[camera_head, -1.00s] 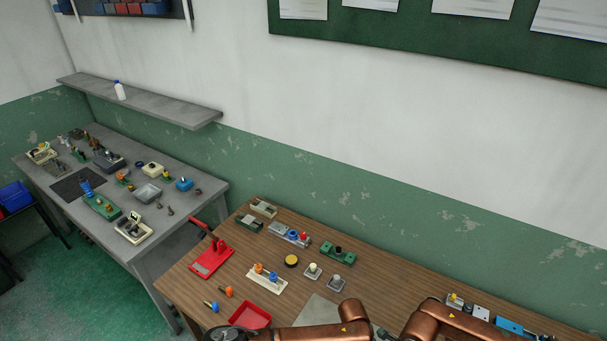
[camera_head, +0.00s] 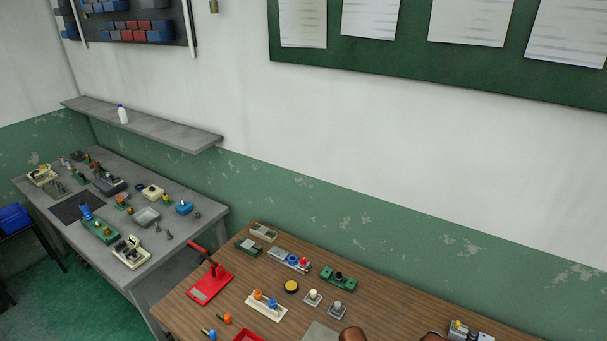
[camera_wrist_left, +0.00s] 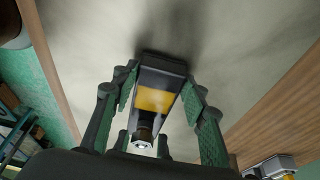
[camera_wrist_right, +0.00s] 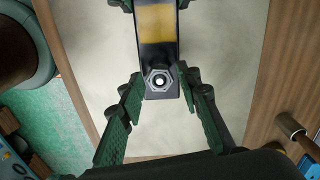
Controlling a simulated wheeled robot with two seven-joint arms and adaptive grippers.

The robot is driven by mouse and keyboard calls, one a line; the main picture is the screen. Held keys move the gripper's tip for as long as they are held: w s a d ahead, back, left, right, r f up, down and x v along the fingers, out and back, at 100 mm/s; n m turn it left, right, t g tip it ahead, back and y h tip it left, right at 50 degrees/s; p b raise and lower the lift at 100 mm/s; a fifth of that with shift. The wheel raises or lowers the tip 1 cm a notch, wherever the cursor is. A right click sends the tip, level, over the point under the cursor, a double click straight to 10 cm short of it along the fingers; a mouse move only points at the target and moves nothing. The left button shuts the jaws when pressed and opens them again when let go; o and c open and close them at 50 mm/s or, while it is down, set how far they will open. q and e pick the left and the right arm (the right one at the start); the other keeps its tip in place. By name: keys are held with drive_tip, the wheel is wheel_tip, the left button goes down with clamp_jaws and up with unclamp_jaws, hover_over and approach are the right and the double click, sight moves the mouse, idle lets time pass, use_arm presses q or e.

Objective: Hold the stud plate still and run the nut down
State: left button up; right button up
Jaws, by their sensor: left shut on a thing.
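The stud plate is a dark block with a yellow band; it shows in the left wrist view (camera_wrist_left: 158,99) and the right wrist view (camera_wrist_right: 157,50). A stud with a hex nut (camera_wrist_right: 160,80) stands at its near end in the right wrist view. My left gripper (camera_wrist_left: 160,92) is shut on the plate, one finger on each long side. My right gripper (camera_wrist_right: 163,88) is open, its fingers on both sides of the nut end with gaps. The nut's height on the stud cannot be told. Neither gripper shows in the head view.
A pale grey mat (camera_head: 320,333) lies on the wooden bench (camera_head: 385,310). Grey parts (camera_head: 470,333) lie at the right.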

drive_tip(key=shift+c, duration=0.7)
drive_tip(key=c, duration=0.7)
drive_tip(key=m, duration=0.5)
drive_tip(key=shift+m, duration=0.4)
drive_tip(key=m, duration=0.4)
drive_tip(key=m, duration=0.2)
drive_tip(key=shift+m, duration=0.3)
drive_tip(key=shift+d+m, duration=0.1)
drive_tip(key=shift+m, duration=1.3)
